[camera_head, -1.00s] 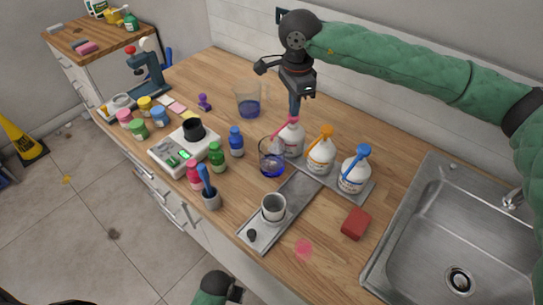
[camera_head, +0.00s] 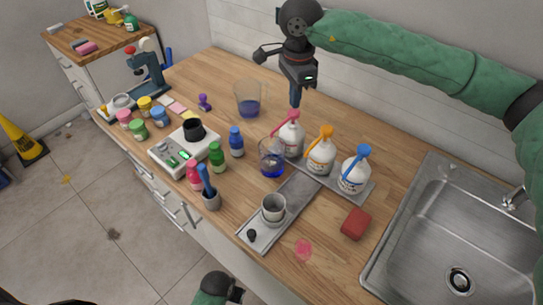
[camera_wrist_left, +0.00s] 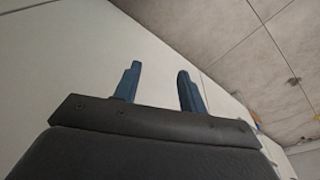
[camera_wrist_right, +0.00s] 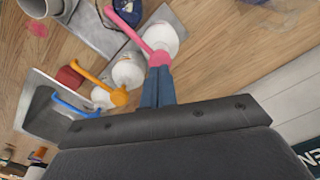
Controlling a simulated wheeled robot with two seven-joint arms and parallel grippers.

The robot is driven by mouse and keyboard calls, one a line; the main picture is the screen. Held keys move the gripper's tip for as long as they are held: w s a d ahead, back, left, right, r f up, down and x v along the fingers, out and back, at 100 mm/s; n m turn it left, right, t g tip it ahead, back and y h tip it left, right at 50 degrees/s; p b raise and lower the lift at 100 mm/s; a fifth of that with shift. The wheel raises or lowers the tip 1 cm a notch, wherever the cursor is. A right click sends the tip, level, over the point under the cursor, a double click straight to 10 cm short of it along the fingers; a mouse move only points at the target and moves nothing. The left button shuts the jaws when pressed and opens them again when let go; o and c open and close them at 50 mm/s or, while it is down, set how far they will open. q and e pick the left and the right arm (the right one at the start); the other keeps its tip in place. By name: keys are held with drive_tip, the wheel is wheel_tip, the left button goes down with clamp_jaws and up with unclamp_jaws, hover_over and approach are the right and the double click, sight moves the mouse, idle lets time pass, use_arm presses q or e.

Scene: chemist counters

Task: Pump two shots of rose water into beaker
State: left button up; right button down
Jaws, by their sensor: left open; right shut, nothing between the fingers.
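The pink-pump bottle (camera_head: 291,139) stands at the left of a row of three pump bottles. Its pink nozzle points left, over or close to a glass beaker (camera_head: 271,160) holding blue liquid. My right gripper (camera_head: 295,103) is shut and empty, pointing down just above the pink pump head. In the right wrist view its fingertips (camera_wrist_right: 158,72) meet the top of the pink pump (camera_wrist_right: 157,57); I cannot tell whether they touch. My left gripper (camera_wrist_left: 157,82) is open and empty, facing the cabinet front below the counter; part of its arm shows at the bottom of the head view.
An orange-pump bottle (camera_head: 320,156) and a blue-pump bottle (camera_head: 354,174) stand to the right on a grey tray. A larger beaker (camera_head: 249,101), a red sponge (camera_head: 355,224), a mortar cup (camera_head: 273,207) and several small bottles surround them. The sink (camera_head: 455,240) is at right.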

idle(0.4)
use_arm(q)
drive_tip(key=shift+f, duration=0.1)
drive_tip(key=shift+r, duration=0.65)
use_arm(e)
drive_tip(key=shift+f, duration=0.2)
use_arm(q)
drive_tip(key=shift+w+r+b, duration=0.1)
drive_tip(key=shift+r+b, duration=0.2)
drive_tip(key=shift+r, duration=0.1)
drive_tip(key=shift+d+r, duration=0.1)
drive_tip(key=shift+r, duration=0.2)
use_arm(e)
drive_tip(key=shift+f, duration=0.15)
use_arm(q)
drive_tip(key=shift+r, duration=0.4)
drive_tip(key=shift+r, duration=0.35)
use_arm(e)
drive_tip(key=shift+f, duration=0.15)
use_arm(q)
drive_tip(key=shift+r+b, duration=0.3)
drive_tip(key=shift+b, duration=0.05)
